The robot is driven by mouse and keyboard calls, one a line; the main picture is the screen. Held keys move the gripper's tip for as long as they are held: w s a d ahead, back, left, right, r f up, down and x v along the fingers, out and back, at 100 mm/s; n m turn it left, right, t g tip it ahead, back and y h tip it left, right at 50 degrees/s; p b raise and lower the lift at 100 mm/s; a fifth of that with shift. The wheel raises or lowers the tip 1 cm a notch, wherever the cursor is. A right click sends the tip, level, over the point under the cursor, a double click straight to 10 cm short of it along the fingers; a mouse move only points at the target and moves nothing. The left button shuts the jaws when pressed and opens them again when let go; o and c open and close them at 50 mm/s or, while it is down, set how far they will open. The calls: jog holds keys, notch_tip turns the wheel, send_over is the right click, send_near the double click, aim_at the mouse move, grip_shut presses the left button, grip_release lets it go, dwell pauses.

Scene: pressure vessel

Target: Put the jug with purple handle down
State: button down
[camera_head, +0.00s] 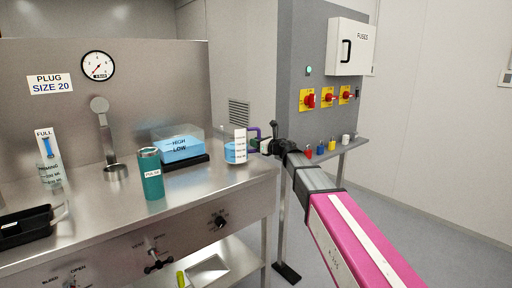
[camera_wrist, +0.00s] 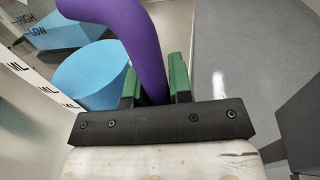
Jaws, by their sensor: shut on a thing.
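The jug (camera_head: 236,151) is clear with a white scale and blue liquid, and has a purple handle (camera_head: 254,133). It is at the right end of the steel bench (camera_head: 218,183); I cannot tell whether its base touches the bench top. My gripper (camera_head: 257,146) comes in from the right and is shut on the purple handle. In the wrist view the handle (camera_wrist: 143,45) passes between the green finger pads (camera_wrist: 155,83), with the blue liquid (camera_wrist: 92,73) to its left. The jug's base is hidden in the wrist view.
A clear tank (camera_head: 180,147) marked HIGH and LOW stands just left of the jug. A teal cylinder (camera_head: 151,174) stands at the bench front. A black tray (camera_head: 30,226) and a smaller jug (camera_head: 50,172) are at left. Bare bench top lies between the teal cylinder and the jug.

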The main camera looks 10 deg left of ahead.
jog(key=shift+f, duration=0.85)
jog(key=c, duration=1)
grip_release()
